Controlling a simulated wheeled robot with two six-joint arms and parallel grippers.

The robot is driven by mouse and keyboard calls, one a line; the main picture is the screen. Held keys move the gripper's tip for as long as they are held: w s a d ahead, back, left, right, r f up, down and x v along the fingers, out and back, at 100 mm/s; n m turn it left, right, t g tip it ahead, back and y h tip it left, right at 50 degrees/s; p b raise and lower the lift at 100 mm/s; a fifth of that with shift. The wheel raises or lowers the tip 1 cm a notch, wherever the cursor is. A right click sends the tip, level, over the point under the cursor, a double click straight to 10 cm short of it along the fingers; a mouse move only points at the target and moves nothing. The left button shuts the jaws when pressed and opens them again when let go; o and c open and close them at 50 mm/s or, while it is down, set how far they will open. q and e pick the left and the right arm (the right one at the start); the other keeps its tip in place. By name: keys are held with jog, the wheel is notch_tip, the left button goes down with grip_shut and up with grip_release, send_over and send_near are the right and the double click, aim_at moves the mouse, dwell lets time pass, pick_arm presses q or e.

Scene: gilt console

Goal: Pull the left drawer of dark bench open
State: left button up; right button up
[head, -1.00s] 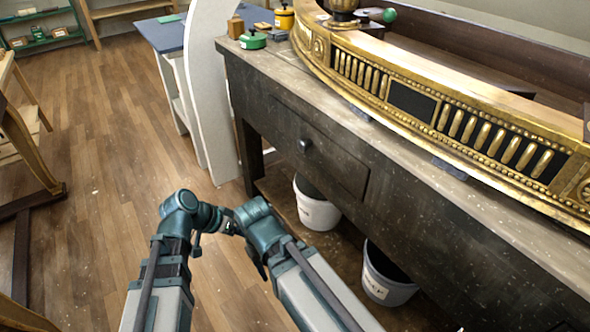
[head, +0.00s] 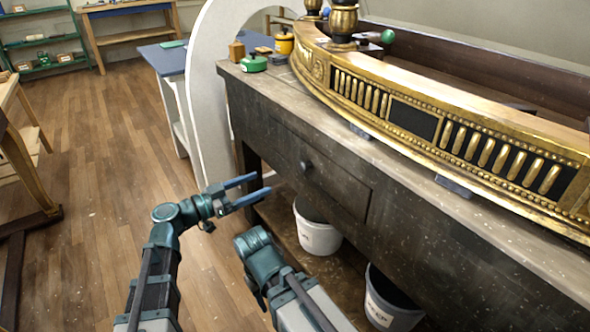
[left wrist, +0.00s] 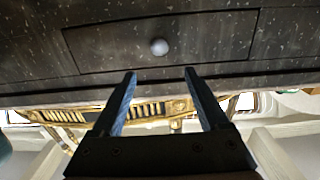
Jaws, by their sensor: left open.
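The dark bench (head: 430,235) runs along the right. Its left drawer (head: 335,182) is a framed panel with one round knob (head: 307,166), and it looks shut, flush with the front. The drawer (left wrist: 105,47) and its pale knob (left wrist: 159,47) also show in the left wrist view, the knob lined up between the fingertips but beyond them. My left gripper (head: 263,185) is open and empty, its two blue fingers pointing at the bench front, left of the drawer and apart from the knob. The left gripper (left wrist: 160,72) also shows in the left wrist view. My right gripper is out of view.
A gilt console piece (head: 410,125) lies on the bench top. A green pot (head: 254,63) and a yellow pot (head: 284,43) stand at its far end. Two white buckets (head: 317,238) (head: 388,305) sit on the lower shelf.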

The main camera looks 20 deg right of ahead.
aim_at(300, 167)
pick_arm(q)
jog(key=x, duration=1.2)
jog(key=shift+w+d, duration=0.1)
jog(key=shift+d, duration=0.3)
jog(key=shift+c, duration=0.3)
grip_shut()
dwell(0.4)
